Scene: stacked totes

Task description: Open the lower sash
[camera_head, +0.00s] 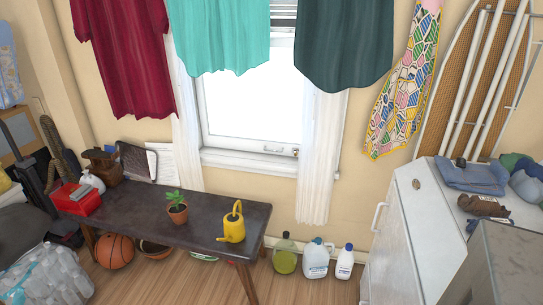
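The window's lower sash (248,144) has a white frame and bright glass, in the middle of the head view. Its bottom rail sits low, just above the white sill (248,161). A small latch or handle (295,152) shows at the rail's right end. White curtains hang at the left (187,130) and right (320,165) of the window. The upper part of the window is largely hidden by hanging shirts, with slats showing between two of them. My gripper is not in view.
A dark bench (130,205) stands below and left of the window, with a potted plant (177,210) and yellow watering can (233,225). Bottles (317,260) stand on the floor beneath the window. A white appliance (405,235) is at the right. Teal (222,40) and dark green (345,50) shirts hang in front.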

